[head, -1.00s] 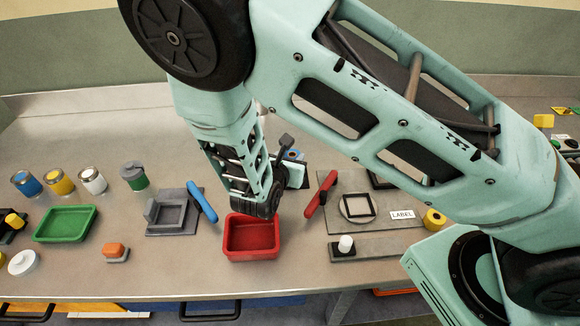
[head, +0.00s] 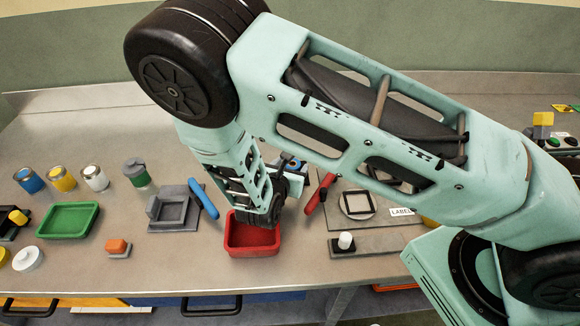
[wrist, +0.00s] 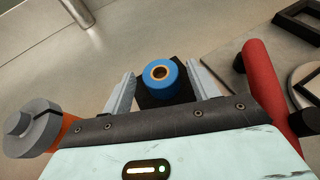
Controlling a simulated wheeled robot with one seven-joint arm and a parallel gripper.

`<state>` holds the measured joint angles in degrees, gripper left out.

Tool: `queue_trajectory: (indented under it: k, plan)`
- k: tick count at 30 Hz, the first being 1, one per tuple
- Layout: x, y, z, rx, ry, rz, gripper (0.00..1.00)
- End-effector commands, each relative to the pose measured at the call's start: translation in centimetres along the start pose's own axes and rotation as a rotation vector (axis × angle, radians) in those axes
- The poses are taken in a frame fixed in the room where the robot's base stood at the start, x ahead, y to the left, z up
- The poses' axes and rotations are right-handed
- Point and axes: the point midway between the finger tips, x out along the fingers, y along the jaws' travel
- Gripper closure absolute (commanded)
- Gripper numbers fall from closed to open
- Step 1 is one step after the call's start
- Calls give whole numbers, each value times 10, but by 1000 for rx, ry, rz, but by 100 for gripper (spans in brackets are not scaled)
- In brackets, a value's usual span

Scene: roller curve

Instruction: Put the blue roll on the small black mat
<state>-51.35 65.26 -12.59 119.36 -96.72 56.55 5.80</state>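The blue roll (wrist: 164,80), with an orange-rimmed hole, stands upright between the fingers of my gripper (wrist: 160,70) in the wrist view. The fingers are apart, with a gap showing on each side of the roll. The small black mat (wrist: 147,98) shows as a dark square around and under the roll, which appears to stand on it; the contact is hidden. In the head view, the blue roll (head: 287,161) is only partly visible behind my wrist, and my fingers are mostly hidden.
A red bin (head: 252,251) is in front of my wrist. A red-handled tool (head: 320,193) lies close on the right, a blue bar (head: 204,201) and grey fixture (head: 168,222) on the left. A green tray (head: 68,233) is farther left.

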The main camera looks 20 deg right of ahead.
Motion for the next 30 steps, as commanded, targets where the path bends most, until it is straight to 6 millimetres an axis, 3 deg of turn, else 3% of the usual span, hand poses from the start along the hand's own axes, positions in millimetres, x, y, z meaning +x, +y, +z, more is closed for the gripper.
queue_trajectory:
  k: [8, 24, 30]
  plan:
    - [-3, 0, 6, 0, 0, 0, 40]
    - [-103, 1, 1, 1, 1, 3, 40]
    - [-120, -1, 4, 7, 5, -6, 40]
